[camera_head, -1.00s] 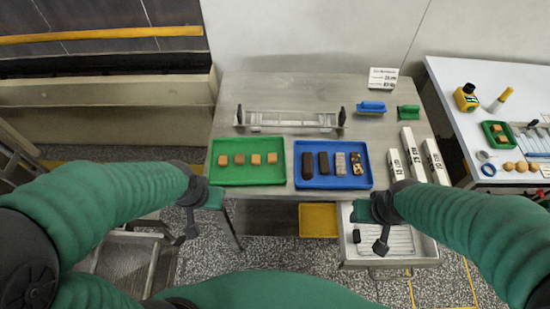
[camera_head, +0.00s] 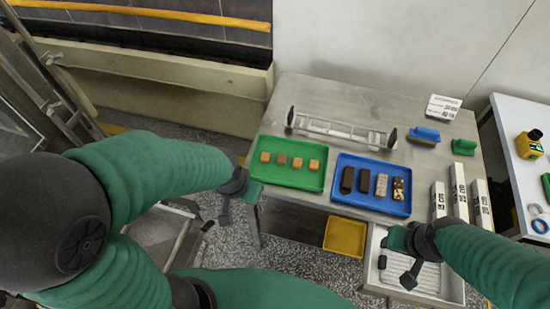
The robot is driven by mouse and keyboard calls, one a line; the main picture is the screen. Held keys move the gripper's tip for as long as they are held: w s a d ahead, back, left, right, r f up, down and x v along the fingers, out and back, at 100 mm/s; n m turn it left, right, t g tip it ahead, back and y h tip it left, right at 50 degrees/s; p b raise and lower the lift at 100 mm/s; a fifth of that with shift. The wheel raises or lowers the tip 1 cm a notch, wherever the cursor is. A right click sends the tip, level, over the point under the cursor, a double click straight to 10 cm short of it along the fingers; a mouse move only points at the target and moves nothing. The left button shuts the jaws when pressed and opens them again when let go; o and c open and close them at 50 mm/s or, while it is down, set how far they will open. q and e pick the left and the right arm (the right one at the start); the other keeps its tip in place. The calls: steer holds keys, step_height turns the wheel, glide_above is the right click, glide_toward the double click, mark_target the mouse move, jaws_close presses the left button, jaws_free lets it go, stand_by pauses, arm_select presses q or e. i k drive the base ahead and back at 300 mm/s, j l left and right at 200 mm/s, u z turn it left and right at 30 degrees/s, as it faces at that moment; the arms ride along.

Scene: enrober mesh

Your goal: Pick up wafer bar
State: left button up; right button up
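A blue tray (camera_head: 372,206) on the metal table holds several bars in a row. Two are dark brown bars (camera_head: 347,180), one is a pale speckled bar (camera_head: 381,185), and one is a dark bar with light pieces (camera_head: 398,189). A green tray (camera_head: 288,179) to its left holds several small tan-brown blocks (camera_head: 282,159). I cannot tell which piece is the wafer bar. My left gripper (camera_head: 225,215) is off the table's front-left corner, left of the green tray. My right gripper (camera_head: 408,274) is in front of the table, over the open drawer. Neither touches a bar; their finger openings are unclear.
A metal frame (camera_head: 335,131) stands behind the trays. A blue brush (camera_head: 425,135), a green brush (camera_head: 464,147) and a sign (camera_head: 443,107) are at the back right. White boxes (camera_head: 459,190) stand right of the blue tray. A yellow tray (camera_head: 345,237) and a drawer (camera_head: 437,280) are below.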

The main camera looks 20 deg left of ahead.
mark_target(364, 180)
steer(key=i+u, duration=0.55)
steer(key=u, duration=0.15)
